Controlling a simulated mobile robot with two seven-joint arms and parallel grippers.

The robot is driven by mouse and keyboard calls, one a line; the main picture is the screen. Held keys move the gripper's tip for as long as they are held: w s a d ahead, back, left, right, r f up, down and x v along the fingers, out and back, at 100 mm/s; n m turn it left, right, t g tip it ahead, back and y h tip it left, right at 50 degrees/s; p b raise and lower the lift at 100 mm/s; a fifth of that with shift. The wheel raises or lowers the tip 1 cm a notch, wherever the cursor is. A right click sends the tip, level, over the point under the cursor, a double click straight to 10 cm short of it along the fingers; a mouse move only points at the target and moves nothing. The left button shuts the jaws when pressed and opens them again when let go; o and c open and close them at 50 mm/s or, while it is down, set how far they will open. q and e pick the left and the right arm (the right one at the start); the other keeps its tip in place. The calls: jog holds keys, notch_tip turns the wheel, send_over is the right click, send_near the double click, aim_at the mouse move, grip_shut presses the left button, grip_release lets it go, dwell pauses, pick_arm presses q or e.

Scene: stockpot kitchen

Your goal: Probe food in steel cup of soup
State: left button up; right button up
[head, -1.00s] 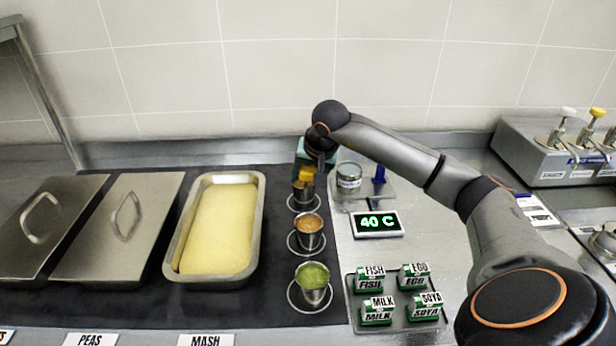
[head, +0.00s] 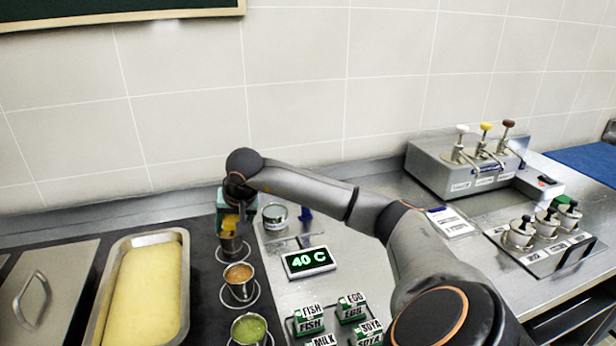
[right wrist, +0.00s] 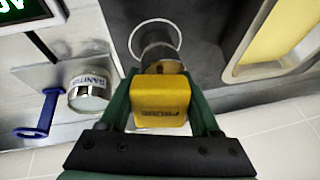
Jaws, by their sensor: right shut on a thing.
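My right gripper (head: 229,208) is shut on a yellow probe (right wrist: 160,98), which has lettering on its face. The gripper and probe are directly over the farthest steel cup (head: 231,245). In the right wrist view that cup (right wrist: 158,42) shows just beyond the probe, inside a ring. The probe's lower end is hidden, so I cannot tell how deep it sits. A second steel cup (head: 240,291) holds orange-brown soup, and a nearer one (head: 249,340) holds green soup. The display (head: 308,262) reads 40 C. My left gripper is not in view.
A sanitiser tub (head: 275,216) stands right of the gripper, beside a blue-handled item (right wrist: 34,132). A tray of mash (head: 131,300) lies left. Allergen blocks (head: 310,318) sit at front.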

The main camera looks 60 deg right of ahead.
dwell(0.3)
jog(key=shift+r+p, duration=0.95)
jog(key=shift+r, duration=0.15)
notch_tip(320, 180, up, 2)
jog(key=shift+p, duration=0.85)
notch_tip(320, 180, up, 5)
jog(key=p, duration=0.4)
jog(key=shift+f, duration=0.1)
jog(key=shift+f, duration=0.1)
